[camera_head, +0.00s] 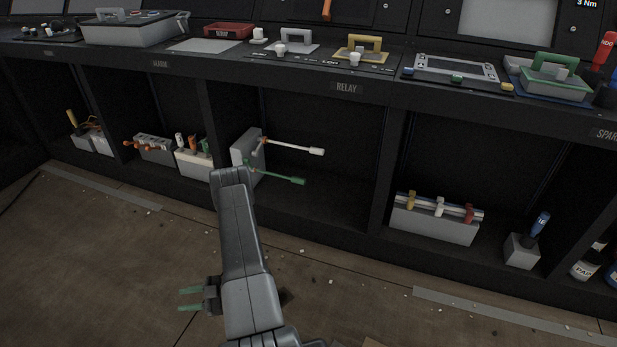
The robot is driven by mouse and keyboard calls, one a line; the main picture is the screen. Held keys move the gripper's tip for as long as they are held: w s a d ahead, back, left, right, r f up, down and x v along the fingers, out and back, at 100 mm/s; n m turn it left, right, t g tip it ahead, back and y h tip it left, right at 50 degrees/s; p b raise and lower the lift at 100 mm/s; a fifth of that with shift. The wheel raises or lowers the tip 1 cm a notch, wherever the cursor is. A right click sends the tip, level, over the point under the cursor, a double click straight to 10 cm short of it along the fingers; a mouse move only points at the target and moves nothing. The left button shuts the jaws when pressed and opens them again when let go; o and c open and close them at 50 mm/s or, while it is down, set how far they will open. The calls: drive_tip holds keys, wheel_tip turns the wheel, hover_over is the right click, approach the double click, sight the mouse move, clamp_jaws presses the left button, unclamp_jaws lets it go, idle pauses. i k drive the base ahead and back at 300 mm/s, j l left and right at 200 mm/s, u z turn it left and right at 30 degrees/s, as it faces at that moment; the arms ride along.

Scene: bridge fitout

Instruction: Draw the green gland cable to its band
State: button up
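The green gland cable (279,177) sticks out to the right from a grey block (241,154) in the open bay under the RELAY label. It ends in a green tip. A white cable (293,148) leaves the same block above it. I cannot make out a band on the green cable. My gripper (187,299) is low over the floor, left of and well below the cable, pointing left. Its two green-tipped fingers are apart with nothing seen between them. My arm hides the lower part of the block.
Left of the block stand a white holder (193,166) with coloured pieces and a grey block with orange pegs (153,148). A dark upright (385,165) closes the bay on the right. A grey rack with coloured clips (434,222) stands beyond it. The floor in front is mostly clear.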

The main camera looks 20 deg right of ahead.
sight(300, 180)
drive_tip(key=i+l+z, duration=0.15)
drive_tip(key=i+z, duration=0.2)
drive_tip(key=i+l+z, duration=0.1)
drive_tip(key=i+z, duration=0.75)
drive_tip(key=i+l+u, duration=0.15)
drive_tip(key=i+l, duration=0.05)
drive_tip(key=i, duration=0.1)
